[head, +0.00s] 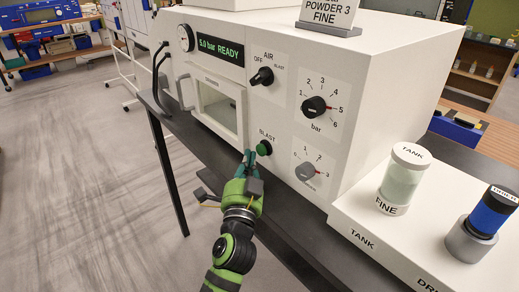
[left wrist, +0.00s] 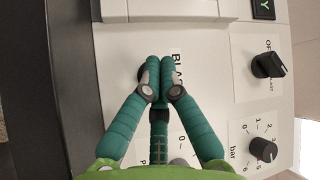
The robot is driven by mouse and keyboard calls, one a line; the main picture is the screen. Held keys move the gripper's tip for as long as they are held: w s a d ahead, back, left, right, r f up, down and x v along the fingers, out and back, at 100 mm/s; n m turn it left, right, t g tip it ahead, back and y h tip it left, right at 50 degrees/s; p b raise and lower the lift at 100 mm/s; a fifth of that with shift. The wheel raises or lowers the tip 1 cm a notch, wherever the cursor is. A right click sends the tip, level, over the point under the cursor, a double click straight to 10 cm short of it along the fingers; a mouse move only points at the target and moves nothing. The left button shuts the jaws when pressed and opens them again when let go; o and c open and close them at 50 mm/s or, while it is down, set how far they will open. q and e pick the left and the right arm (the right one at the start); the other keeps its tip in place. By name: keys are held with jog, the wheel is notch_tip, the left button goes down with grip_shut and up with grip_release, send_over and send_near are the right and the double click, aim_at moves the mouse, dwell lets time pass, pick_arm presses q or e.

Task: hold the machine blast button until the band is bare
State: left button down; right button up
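The white blast machine (head: 290,75) stands on a dark table, with a display reading "5.0 bar READY" (head: 220,50). The band is not discernible through the door window (head: 218,105). My right gripper is not in view.
The air knob (head: 262,76), the bar dial (head: 314,106) and a lower grey dial (head: 305,171) sit around the button. A door handle (head: 185,92) sticks out at left. A FINE tank (head: 403,180) and a blue-banded cylinder (head: 489,215) stand at right.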

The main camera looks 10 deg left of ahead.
pick_arm(q)
jog(key=shift+s+a, duration=0.1)
jog(key=s+a, duration=0.1)
jog(key=s, duration=0.1)
jog(key=s+a+p, duration=0.1)
jog(key=a, duration=0.1)
jog(key=shift+s, duration=0.4)
dwell(0.5)
